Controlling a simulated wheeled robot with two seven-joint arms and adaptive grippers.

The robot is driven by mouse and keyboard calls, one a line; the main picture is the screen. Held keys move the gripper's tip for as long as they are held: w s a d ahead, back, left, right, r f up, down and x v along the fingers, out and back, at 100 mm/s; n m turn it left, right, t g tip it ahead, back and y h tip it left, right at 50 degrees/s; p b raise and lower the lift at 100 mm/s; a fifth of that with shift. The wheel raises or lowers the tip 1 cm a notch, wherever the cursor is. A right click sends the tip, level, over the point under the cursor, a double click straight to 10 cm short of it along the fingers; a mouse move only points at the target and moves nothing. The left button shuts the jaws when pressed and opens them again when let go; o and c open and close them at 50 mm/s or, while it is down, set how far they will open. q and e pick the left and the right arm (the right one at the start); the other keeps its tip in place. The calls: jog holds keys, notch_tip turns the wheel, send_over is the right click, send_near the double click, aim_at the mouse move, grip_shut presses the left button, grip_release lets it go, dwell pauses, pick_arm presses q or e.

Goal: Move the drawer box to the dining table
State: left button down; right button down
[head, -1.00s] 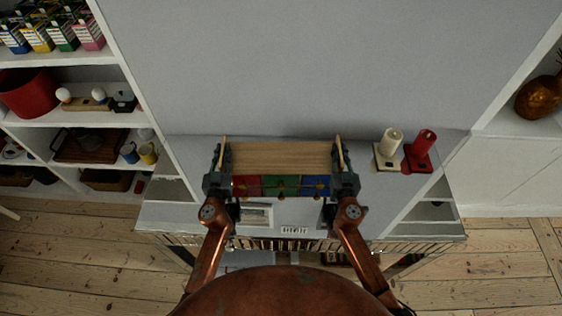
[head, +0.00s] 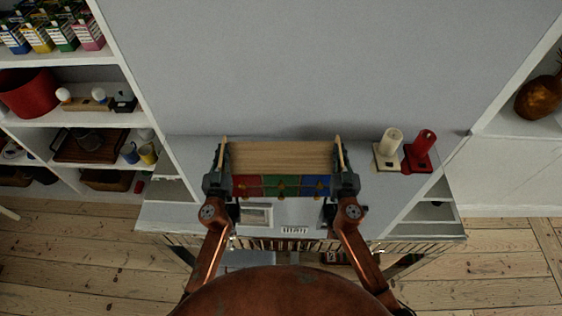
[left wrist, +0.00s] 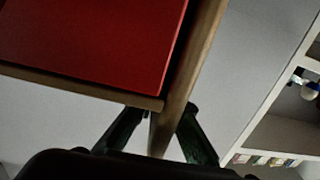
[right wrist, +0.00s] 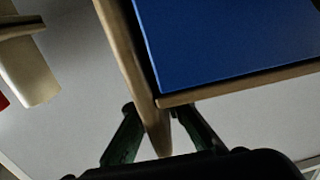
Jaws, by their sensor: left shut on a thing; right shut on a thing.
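The drawer box (head: 283,157) has a light wooden top and red, green and blue drawer fronts with small knobs. In the head view it is over the grey shelf top, close to the wall. My left gripper (head: 222,153) is shut on its left side panel, beside the red drawer (left wrist: 100,40). My right gripper (head: 341,153) is shut on its right side panel, beside the blue drawer (right wrist: 225,45). The wrist views show each panel edge between the fingers. The box looks level and raised off the shelf top. No dining table is visible.
Shelves with cartons and a red pot (head: 28,93) are at left. Floorboards (head: 80,245) are clear at both sides.

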pick_arm(q)
jog(key=shift+r, duration=0.2)
pick_arm(e)
jog(key=shift+r, duration=0.2)
